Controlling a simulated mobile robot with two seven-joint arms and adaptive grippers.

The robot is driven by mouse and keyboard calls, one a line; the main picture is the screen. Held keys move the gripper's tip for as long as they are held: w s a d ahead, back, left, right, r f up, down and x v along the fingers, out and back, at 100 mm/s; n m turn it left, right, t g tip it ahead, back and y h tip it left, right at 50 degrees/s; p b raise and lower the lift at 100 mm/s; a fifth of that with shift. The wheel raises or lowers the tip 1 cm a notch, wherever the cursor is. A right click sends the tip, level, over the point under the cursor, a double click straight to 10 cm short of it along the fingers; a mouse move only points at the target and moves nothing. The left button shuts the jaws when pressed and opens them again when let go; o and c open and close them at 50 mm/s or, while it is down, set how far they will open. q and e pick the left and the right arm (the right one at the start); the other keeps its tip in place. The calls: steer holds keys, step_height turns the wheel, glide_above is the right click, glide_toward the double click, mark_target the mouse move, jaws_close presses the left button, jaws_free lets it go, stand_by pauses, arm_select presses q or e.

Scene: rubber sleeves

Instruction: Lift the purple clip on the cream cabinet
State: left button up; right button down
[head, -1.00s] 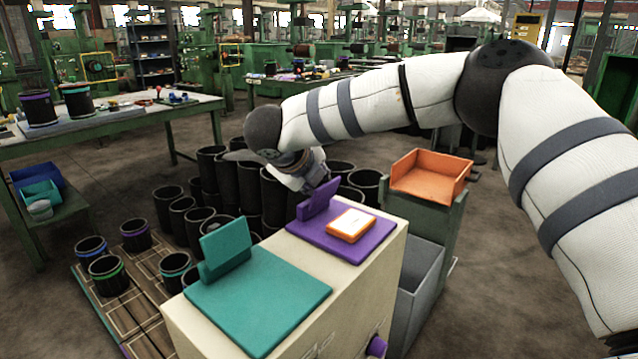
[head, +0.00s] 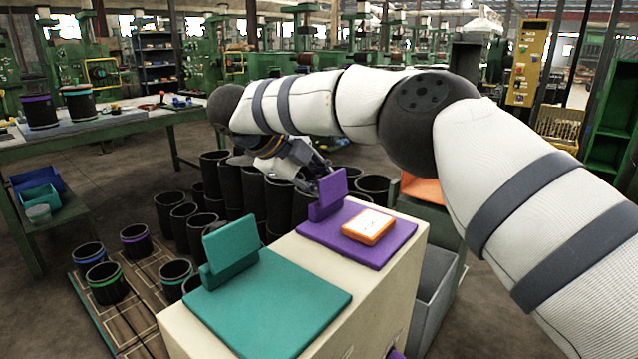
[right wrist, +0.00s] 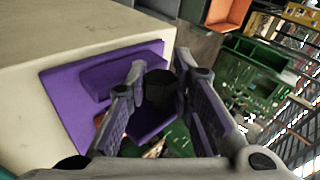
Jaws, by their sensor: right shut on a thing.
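The purple clip (head: 328,190) stands upright at the back left edge of a purple pad (head: 345,247) on the cream cabinet (head: 380,290). My right gripper (head: 318,178) reaches down from behind and is at the clip's upright plate. In the right wrist view the two fingers (right wrist: 162,75) stand on either side of a purple plate (right wrist: 150,122), shut on the clip. The purple pad (right wrist: 75,110) and cream cabinet (right wrist: 60,35) show left of the fingers. The exact finger contact is partly hidden in the head view. My left gripper is not in view.
An orange-edged white card (head: 369,225) lies on the purple pad. A teal pad (head: 275,305) with an upright teal clip (head: 230,243) is beside it on the left. Several black sleeves (head: 215,175) stand behind the cabinet. An orange tray (head: 421,190) is at right.

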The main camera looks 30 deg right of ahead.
steer(key=shift+f, duration=0.1)
steer(key=c, duration=1.4)
jaws_free()
steer(key=shift+d, duration=0.1)
steer(key=shift+o, duration=0.2)
steer(key=v, duration=1.2)
